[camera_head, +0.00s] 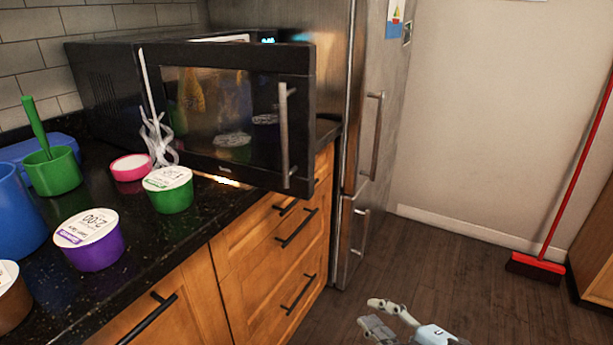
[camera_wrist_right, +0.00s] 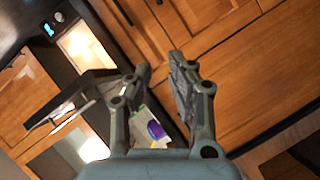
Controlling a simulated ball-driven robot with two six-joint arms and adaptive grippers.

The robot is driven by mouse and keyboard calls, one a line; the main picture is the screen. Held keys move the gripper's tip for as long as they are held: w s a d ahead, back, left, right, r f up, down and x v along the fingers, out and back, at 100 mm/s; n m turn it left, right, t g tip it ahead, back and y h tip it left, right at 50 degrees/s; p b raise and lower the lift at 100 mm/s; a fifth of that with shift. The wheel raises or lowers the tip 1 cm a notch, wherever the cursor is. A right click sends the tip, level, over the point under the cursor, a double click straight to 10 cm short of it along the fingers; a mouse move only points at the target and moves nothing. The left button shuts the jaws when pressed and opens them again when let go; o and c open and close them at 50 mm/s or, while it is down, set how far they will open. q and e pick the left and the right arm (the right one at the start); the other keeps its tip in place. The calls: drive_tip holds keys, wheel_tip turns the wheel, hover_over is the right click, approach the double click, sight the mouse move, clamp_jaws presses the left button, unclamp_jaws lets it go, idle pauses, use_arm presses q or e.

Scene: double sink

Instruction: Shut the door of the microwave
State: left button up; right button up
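The black microwave (camera_head: 105,85) stands at the far end of the counter. Its door (camera_head: 218,155) is open, swung out past the counter's front edge, with a vertical silver handle (camera_head: 285,135) near its right end. In the right wrist view, the dark door (camera_wrist_right: 72,97) sticks out beside the lit interior (camera_wrist_right: 88,50). My right gripper (camera_head: 368,312) is low over the floor, in front of the drawers and apart from the door. Its fingers (camera_wrist_right: 160,65) are apart with nothing between their tips. My left gripper is not in view.
A green tub (camera_head: 170,197), a purple tub (camera_head: 92,252), a pink-rimmed bowl (camera_head: 131,172) and a whitish tentacle-like item (camera_head: 158,140) stand on the counter near the door. A steel fridge (camera_head: 372,110) stands beyond the counter. The floor (camera_head: 450,265) is clear up to a red broom (camera_head: 537,266).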

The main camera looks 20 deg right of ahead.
sight(311, 176)
drive_tip(key=w+a+r+n+y+p, duration=0.1)
drive_tip(key=r+n, duration=0.2)
drive_tip(key=r, duration=0.4)
drive_tip(key=w+a+r+n+y+p, duration=0.1)
drive_tip(key=a+r+n+y, duration=0.1)
drive_tip(key=r, duration=0.5)
drive_tip(key=w+a+r+n+y+p, duration=0.1)
drive_tip(key=a+r+n+y, duration=0.1)
drive_tip(key=r, duration=0.6)
drive_tip(key=shift+a+n+t, duration=0.15)
drive_tip(key=shift+n+t, duration=0.15)
drive_tip(key=shift+n, duration=0.6)
clamp_jaws()
drive_tip(key=w+a, duration=0.1)
drive_tip(key=w, duration=0.2)
drive_tip(key=w+a+p, duration=0.1)
drive_tip(key=w, duration=0.3)
drive_tip(key=w+a, duration=0.1)
drive_tip(key=w, duration=0.2)
drive_tip(key=shift+w+a+f, duration=0.2)
drive_tip(key=shift+w+a, duration=0.05)
drive_tip(key=shift+w, duration=0.05)
drive_tip(key=shift+w+d, duration=0.3)
drive_tip(key=shift+d, duration=0.1)
